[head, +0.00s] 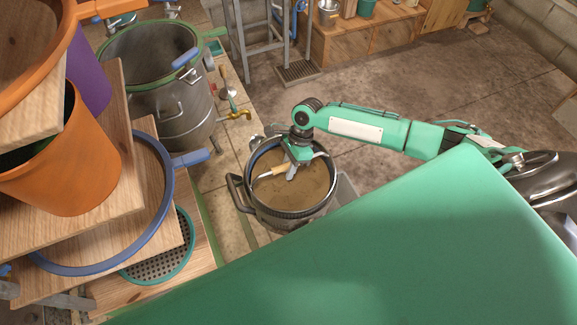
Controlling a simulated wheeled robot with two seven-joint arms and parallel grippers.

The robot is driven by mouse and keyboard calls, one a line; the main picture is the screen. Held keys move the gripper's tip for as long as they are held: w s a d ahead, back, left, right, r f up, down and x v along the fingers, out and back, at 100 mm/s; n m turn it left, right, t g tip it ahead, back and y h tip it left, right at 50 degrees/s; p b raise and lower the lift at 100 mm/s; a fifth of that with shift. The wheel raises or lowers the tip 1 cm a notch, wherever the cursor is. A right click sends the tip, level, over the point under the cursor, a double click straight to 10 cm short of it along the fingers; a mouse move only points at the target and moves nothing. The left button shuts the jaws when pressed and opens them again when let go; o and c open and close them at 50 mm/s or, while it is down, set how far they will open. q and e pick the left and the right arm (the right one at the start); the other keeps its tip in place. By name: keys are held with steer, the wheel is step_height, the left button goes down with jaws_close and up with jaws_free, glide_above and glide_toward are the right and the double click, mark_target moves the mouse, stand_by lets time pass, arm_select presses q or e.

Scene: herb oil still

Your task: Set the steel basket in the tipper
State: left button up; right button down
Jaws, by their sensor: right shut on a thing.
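A round, dark-rimmed metal vessel (292,213), which looks like the steel basket, stands low in the middle of the head view. Its inside shows a flat brown surface. A handle with a pale wooden grip (270,171) crosses its mouth. My right gripper (292,171) points down over the mouth and is shut on this handle. The fingertips are small and partly hidden by the wrist. A dark grey bracket (238,193) stands at the vessel's left side; I cannot tell if it belongs to the tipper. My left gripper is not in view.
A large steel pot (165,105) with a green rim and a brass tap (236,115) stand at the upper left. Wooden shelves with an orange bucket (75,165) fill the left. A grey metal stand (263,50) is behind. Open floor (400,95) lies at the back right.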

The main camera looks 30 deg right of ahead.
steer(key=shift+w+f, duration=0.1)
stand_by(0.3)
steer(key=c, duration=1.2)
jaws_free()
steer(key=shift+s+f, duration=0.2)
step_height(320, 180, up, 9)
steer(key=p, duration=1.1)
steer(key=shift+r, duration=0.15)
steer(key=shift+w, duration=0.1)
